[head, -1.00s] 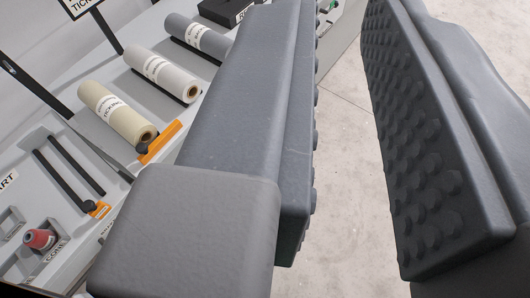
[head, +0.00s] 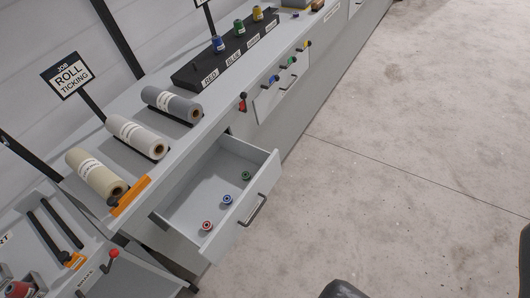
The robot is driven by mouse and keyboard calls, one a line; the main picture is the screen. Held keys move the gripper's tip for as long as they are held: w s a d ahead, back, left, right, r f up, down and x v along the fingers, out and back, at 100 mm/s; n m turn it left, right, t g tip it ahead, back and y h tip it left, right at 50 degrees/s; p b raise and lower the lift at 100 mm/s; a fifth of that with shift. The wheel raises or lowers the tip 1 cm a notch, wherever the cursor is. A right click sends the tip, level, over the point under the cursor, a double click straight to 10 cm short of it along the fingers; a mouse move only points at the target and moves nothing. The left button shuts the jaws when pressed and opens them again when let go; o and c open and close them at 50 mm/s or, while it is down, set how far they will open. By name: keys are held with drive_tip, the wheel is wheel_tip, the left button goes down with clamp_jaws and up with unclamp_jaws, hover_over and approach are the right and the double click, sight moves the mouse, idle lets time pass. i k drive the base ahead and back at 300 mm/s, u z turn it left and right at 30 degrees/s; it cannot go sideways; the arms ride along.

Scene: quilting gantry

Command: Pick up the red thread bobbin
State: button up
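The red thread bobbin (head: 206,226) stands in an open grey drawer (head: 170,214), near its front left end. A blue bobbin (head: 227,200) and a green bobbin (head: 246,176) stand in a row with it, apart from each other. My gripper (head: 436,280) shows only as dark finger parts at the bottom edge and the right edge. The fingers are wide apart with bare floor between them. The gripper is well to the right of the drawer and touches nothing visible.
Three fabric rolls (head: 136,137) lie on the counter. A black rack (head: 205,68) holds blue, green and yellow cones. A red cone (head: 18,289) sits at the lower left. A red-knobbed lever (head: 112,254) stands near the drawer. The concrete floor (head: 410,150) is clear.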

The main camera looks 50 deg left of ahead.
sight(207, 226)
drive_tip(key=z, duration=0.6)
drive_tip(key=k, duration=1.65)
drive_tip(key=u, duration=1.3)
drive_tip(key=i, duration=0.5)
